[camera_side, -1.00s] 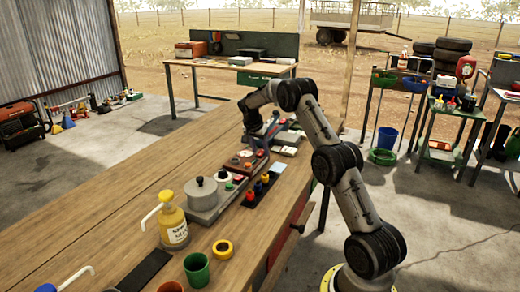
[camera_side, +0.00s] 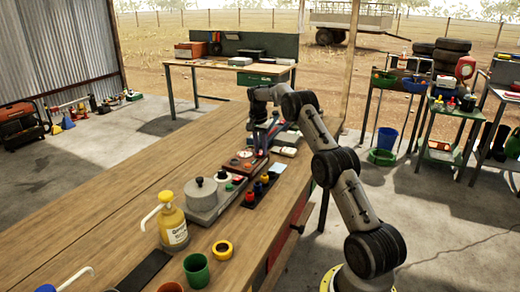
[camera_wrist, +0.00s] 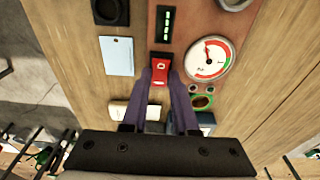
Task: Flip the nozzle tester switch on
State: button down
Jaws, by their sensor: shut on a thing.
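The nozzle tester (camera_wrist: 183,28) is a reddish-brown panel with a round dial gauge (camera_wrist: 210,58) and a strip of small green lights. It also shows on the bench in the side view (camera_side: 236,165). Its red switch (camera_wrist: 160,64) carries a white ring mark, and its lower part is between my fingertips. My gripper (camera_wrist: 160,79) is shut on the red switch, one dark finger on each side. In the side view my gripper (camera_side: 262,153) points down at the tester, too small there to show the contact.
A pale card (camera_wrist: 117,56) lies left of the tester. A green-ringed part (camera_wrist: 203,102) sits near the right finger. In the side view, a grey unit with a round pot (camera_side: 202,193) and a yellow pump bottle (camera_side: 172,222) stand nearer.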

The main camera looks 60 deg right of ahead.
jog(key=shift+d+y, duration=0.25)
jog(key=shift+y, duration=0.35)
jog(key=c, duration=0.7)
grip_release()
jog(key=shift+r, duration=0.6)
jog(key=r, duration=0.2)
jog(key=shift+s+a+r, duration=0.25)
jog(key=shift+r, duration=0.1)
jog(key=s+a+r, duration=0.4)
jog(key=s, duration=0.1)
jog(key=s+a+r, duration=0.4)
jog(key=a+r, duration=0.1)
jog(key=shift+s+a, duration=0.15)
jog(key=shift+s, duration=0.2)
